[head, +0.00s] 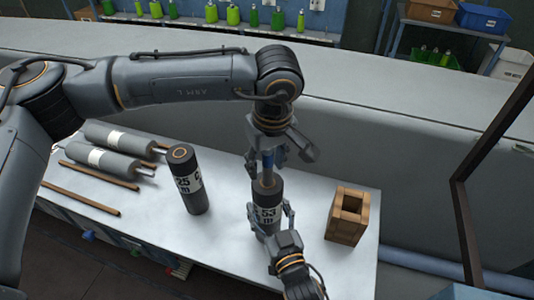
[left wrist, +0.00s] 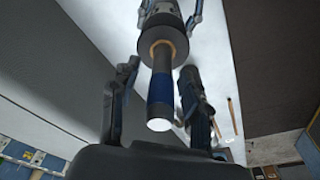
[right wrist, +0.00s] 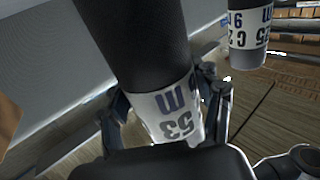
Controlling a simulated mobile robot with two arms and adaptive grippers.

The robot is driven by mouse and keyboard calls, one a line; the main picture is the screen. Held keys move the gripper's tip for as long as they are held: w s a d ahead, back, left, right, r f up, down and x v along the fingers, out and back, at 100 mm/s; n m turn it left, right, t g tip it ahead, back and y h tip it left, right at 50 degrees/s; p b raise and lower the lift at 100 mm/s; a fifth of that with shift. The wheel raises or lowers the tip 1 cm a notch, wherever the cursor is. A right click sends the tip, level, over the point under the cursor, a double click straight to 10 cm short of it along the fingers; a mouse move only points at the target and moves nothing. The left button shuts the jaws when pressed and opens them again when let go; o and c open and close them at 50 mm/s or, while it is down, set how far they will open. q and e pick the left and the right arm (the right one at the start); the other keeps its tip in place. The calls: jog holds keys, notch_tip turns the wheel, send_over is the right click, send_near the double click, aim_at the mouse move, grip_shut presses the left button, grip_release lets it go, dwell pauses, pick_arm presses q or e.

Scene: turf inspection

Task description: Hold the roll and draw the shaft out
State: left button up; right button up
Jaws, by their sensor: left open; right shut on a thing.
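A dark roll with a white label reading 53 m (head: 266,195) stands upright on the table. A shaft with a blue band (head: 267,160) sticks up out of its top; in the left wrist view the shaft (left wrist: 161,88) shows its pale end. My left gripper (head: 268,158) is above the roll, its open fingers on either side of the shaft. In the left wrist view gaps show between fingers and shaft. My right gripper (head: 270,212) is shut around the roll at its label; the right wrist view shows the labelled roll (right wrist: 178,110) between the fingers.
A second dark roll (head: 187,180) stands to the left on the table (head: 230,245). Grey rolls (head: 105,160) and brown rods (head: 82,199) lie further left.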

pick_arm(q)
grip_shut()
jog(key=c, duration=0.8)
grip_release()
jog(key=shift+c, duration=0.2)
grip_shut()
notch_tip(320, 180, up, 26)
dwell(2.0)
jog(key=shift+r, duration=0.1)
pick_arm(e)
jog(key=o, duration=1.9)
jog(key=shift+c, duration=0.2)
